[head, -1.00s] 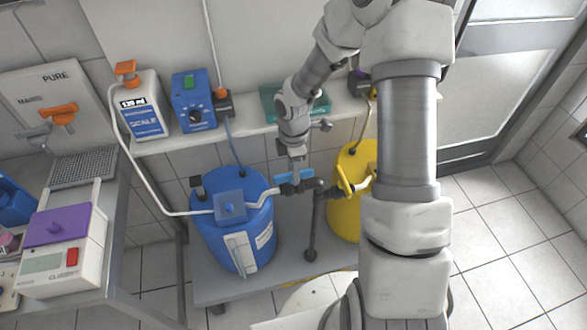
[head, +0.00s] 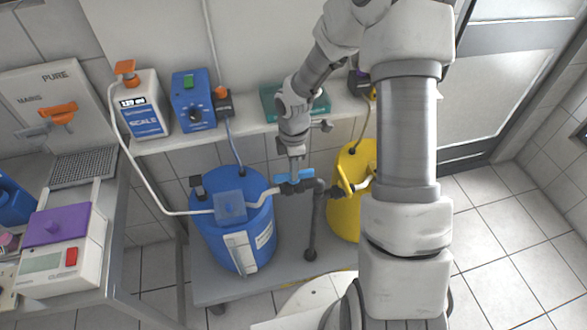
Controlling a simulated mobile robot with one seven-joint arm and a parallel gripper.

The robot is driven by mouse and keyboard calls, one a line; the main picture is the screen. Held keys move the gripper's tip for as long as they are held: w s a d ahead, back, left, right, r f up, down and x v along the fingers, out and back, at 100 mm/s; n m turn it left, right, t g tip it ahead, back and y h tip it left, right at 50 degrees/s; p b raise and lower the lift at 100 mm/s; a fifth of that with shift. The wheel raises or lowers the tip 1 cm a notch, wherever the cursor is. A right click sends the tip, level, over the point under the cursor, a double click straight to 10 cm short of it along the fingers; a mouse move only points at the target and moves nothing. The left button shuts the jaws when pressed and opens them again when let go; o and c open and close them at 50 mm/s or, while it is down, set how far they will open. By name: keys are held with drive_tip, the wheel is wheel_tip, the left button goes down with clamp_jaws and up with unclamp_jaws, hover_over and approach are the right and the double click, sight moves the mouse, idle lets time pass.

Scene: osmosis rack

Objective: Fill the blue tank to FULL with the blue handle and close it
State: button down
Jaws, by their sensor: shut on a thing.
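The blue tank (head: 210,245) stands on the low grey shelf, left of the yellow tank. A pale level strip (head: 240,250) runs down its front; I cannot read its marks. The blue handle (head: 294,178) sits on the dark pipe (head: 318,215) between the two tanks. It lies roughly in line with the pipe's horizontal part. My gripper (head: 293,167) comes down from above and is shut on the blue handle. Its fingertips are small here and partly hidden.
The yellow tank (head: 345,210) with a yellow handle (head: 344,180) stands close on the right, partly behind my arm. A bench with a purple-lidded device (head: 60,225) is at left.

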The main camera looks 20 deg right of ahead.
drive_tip(key=m+b, duration=0.2)
drive_tip(key=m, duration=0.2)
drive_tip(key=shift+f+m, duration=0.1)
drive_tip(key=shift+m, duration=0.3)
drive_tip(key=m+b, duration=0.2)
drive_tip(key=m, duration=0.2)
drive_tip(key=m+b, duration=0.2)
drive_tip(key=m, duration=0.3)
drive_tip(key=m+b, duration=0.1)
drive_tip(key=m, duration=0.3)
drive_tip(key=shift+m+b, duration=0.3)
drive_tip(key=shift+b, duration=0.05)
drive_tip(key=c, duration=0.9)
unclamp_jaws()
drive_tip(key=shift+o, duration=0.2)
